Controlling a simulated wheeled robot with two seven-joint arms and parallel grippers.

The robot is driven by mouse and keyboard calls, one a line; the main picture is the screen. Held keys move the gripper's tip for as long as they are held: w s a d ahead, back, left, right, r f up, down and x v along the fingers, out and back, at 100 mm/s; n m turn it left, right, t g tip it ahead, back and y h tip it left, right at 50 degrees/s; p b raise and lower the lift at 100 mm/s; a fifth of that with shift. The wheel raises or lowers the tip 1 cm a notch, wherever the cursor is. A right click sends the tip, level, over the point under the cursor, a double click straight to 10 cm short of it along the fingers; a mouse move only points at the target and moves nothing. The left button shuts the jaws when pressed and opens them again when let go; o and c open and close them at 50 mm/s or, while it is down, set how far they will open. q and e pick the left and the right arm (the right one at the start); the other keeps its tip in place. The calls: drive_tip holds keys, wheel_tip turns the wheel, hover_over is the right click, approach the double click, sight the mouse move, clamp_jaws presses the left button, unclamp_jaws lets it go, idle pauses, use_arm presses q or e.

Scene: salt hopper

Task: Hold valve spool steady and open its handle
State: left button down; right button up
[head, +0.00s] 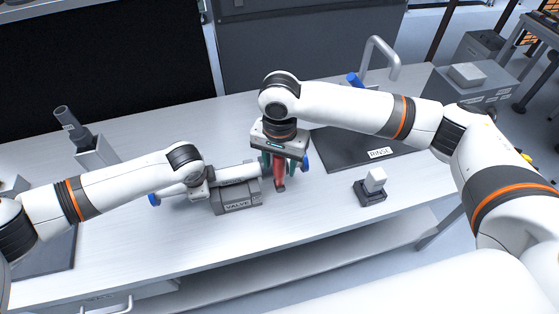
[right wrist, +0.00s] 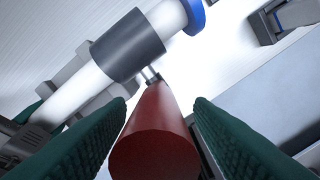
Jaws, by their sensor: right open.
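The valve spool (head: 237,173) is a white pipe with a dark collar and blue ends, lying across the grey cradle (head: 237,200) labelled VALVE. Its red handle (head: 280,172) sticks out from the collar toward the front. In the right wrist view the red handle (right wrist: 154,140) joins the dark collar (right wrist: 127,45) by a thin metal stem. My right gripper (head: 282,168) is open, its green fingers on either side of the handle, with a gap visible at the right finger. My left gripper (head: 198,190) is at the spool's left part; its fingertips are mostly hidden.
A dark sink area labelled RINSE (head: 380,153) with a curved tap (head: 385,50) lies behind right. A small dark block with a white top (head: 373,183) stands to the right. A grey holder with a dark tube (head: 92,150) stands at left. The table front is clear.

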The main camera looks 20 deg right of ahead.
drive_tip(key=shift+f, duration=0.1)
drive_tip(key=shift+c, duration=0.2)
clamp_jaws()
drive_tip(key=shift+d, duration=0.15)
drive_tip(key=d+f+y, duration=0.7)
drive_tip(key=d+y, duration=0.2)
drive_tip(key=y, duration=0.6)
drive_tip(key=shift+f, duration=0.2)
drive_tip(key=shift+s, duration=0.1)
idle(0.5)
